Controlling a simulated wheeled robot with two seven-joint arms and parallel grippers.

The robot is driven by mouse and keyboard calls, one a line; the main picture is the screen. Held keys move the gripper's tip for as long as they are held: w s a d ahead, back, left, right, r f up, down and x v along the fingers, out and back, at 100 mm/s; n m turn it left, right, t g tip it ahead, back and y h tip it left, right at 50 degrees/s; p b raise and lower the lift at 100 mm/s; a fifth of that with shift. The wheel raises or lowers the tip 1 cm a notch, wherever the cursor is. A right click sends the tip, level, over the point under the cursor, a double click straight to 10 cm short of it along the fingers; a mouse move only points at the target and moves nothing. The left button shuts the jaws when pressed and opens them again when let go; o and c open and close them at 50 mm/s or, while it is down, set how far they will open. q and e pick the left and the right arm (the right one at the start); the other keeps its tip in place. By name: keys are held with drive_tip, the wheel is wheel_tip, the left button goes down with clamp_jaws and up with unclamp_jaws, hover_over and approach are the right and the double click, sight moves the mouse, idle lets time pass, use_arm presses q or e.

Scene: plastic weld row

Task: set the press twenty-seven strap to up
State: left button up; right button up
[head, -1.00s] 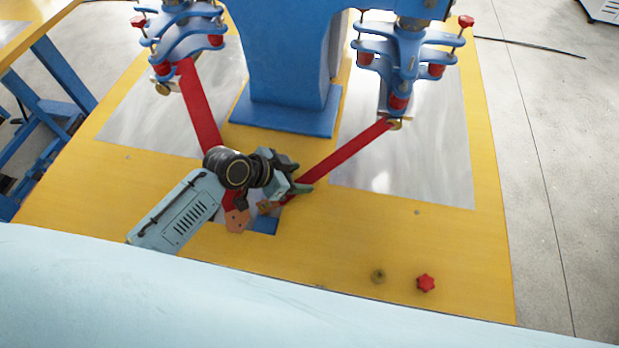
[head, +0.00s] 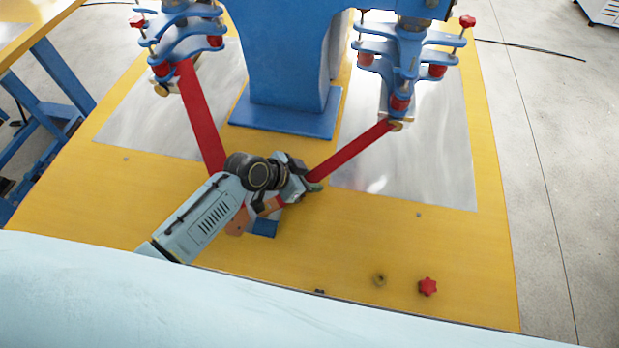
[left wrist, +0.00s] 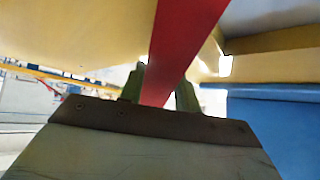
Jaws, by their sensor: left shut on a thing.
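Two red straps hang from the blue press. The left strap (head: 201,115) runs from the left clamp down behind my left arm. The right strap (head: 347,152) slants from the right clamp down to my left gripper (head: 313,187). My left gripper is shut on this right strap; in the left wrist view the red strap (left wrist: 183,45) passes between the green fingertips (left wrist: 160,88). The strap's lower end is hidden by the gripper and arm. No number is readable on the press or straps. My right gripper is not in view.
The blue press column (head: 288,60) stands on the yellow table (head: 150,205), between metal plates (head: 435,150). A blue piece (head: 264,229) and an orange-brown piece (head: 237,222) lie under my arm. A red star knob (head: 428,287) and a small brass part (head: 380,280) are at the front right.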

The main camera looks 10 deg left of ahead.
use_arm(q)
clamp_jaws()
drive_tip(key=r+g+y+p, duration=0.1)
drive_tip(key=r+p, duration=0.2)
drive_tip(key=p, duration=0.2)
drive_tip(key=a+r+g+y+p, duration=0.1)
drive_tip(key=r+p, duration=0.2)
drive_tip(key=p, duration=0.2)
drive_tip(key=s+r+g+y+p, duration=0.1)
drive_tip(key=r+p, duration=0.2)
drive_tip(key=p, duration=0.3)
drive_tip(key=shift+a+r, duration=0.15)
drive_tip(key=shift+r, duration=0.2)
drive_tip(key=shift+s, duration=0.1)
drive_tip(key=o, duration=0.9)
unclamp_jaws()
drive_tip(key=p+v, duration=0.1)
drive_tip(key=v, duration=1.2)
drive_tip(key=shift+r, duration=0.25)
drive_tip(key=shift+s, duration=0.1)
